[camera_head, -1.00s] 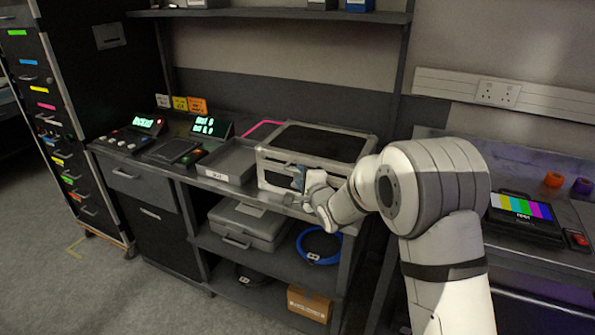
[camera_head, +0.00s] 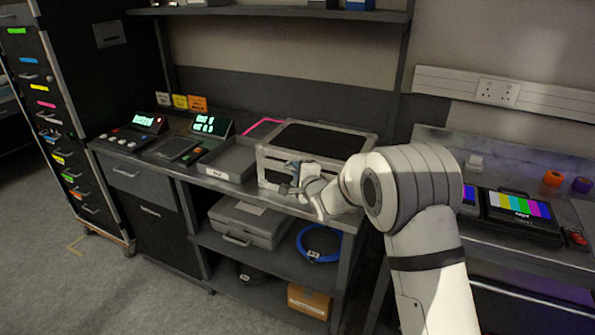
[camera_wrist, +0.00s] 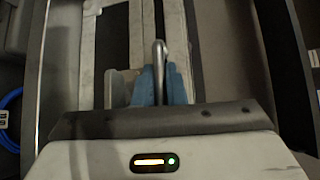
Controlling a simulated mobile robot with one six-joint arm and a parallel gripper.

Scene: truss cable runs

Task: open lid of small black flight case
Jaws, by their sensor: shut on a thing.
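The small black flight case (camera_head: 262,165) with silver-grey edges stands on the bench top. Its black lid (camera_head: 318,139) lies flat on top, and I see no clear gap under it. My gripper (camera_head: 289,178) is at the front face of the case, low and near the middle. In the wrist view my gripper's blue fingertips (camera_wrist: 160,86) are shut on a thin metal handle (camera_wrist: 159,56), with the case's pale edging (camera_wrist: 88,50) beside them. My gripper hides part of the case front.
A grey open tray (camera_head: 228,162) stands left of the case, with lit control boxes (camera_head: 210,126) beyond. A shelf (camera_head: 270,14) spans above. A grey case (camera_head: 246,223) and blue cable coil (camera_head: 319,243) are below. A colour-bar monitor (camera_head: 520,214) is at the right.

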